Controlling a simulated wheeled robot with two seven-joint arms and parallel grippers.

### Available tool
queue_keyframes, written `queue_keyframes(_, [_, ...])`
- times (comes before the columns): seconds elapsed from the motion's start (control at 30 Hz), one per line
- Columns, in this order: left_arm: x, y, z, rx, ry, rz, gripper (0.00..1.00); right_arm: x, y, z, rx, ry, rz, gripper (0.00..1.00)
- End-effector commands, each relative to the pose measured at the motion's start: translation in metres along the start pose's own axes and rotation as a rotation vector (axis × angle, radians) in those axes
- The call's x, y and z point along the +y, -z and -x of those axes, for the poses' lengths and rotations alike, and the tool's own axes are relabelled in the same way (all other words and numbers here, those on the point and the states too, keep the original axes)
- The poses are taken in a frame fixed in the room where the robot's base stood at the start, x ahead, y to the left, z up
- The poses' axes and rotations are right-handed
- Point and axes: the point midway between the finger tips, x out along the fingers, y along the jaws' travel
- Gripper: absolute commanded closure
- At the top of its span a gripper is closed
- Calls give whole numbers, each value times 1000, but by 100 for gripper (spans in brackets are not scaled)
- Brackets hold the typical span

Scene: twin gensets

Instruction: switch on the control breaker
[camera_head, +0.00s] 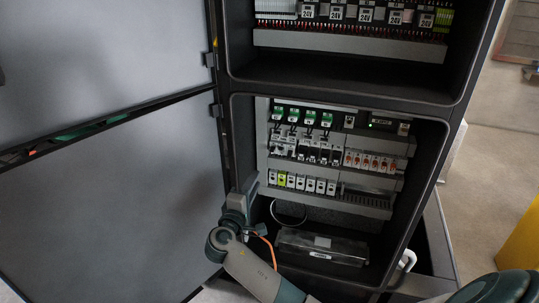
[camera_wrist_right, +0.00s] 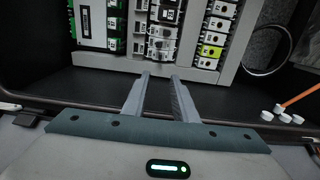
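A row of breakers (camera_head: 305,149) sits in the lower compartment of the open cabinet, with black-and-white units at its left and orange-marked units at its right. I cannot tell which one is the control breaker. My right gripper (camera_head: 248,188) is at the left side of this compartment. In the right wrist view its two fingers (camera_wrist_right: 160,76) are apart with nothing between them. They point toward a column of black-and-white breakers (camera_wrist_right: 162,40), seemingly short of touching. Switch positions are too small to read. My left gripper is not in view.
The grey cabinet door (camera_head: 120,180) stands open at the left, close to my right gripper. Green units (camera_head: 300,117) sit above the breakers and terminal blocks (camera_head: 302,183) below. A dark box (camera_head: 322,247) lies on the compartment floor; a cable loop (camera_head: 288,213) hangs above it.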

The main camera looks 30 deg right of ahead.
Motion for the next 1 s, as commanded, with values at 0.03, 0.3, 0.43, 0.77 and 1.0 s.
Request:
queue_keyframes(0.03, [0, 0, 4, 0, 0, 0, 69, 2, 0, -6, -2, -1, 2, 74])
queue_keyframes(0.3, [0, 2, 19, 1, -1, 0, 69, 4, -1, -46, -3, -1, 3, 74])
queue_keyframes(0.43, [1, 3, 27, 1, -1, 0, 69, 4, -1, -70, -3, -2, 3, 74])
queue_keyframes(0.77, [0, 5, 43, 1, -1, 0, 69, 3, 0, -125, -1, 0, 2, 74])
queue_keyframes(1.0, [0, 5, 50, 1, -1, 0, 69, 1, -1, -153, -2, 0, 2, 74])
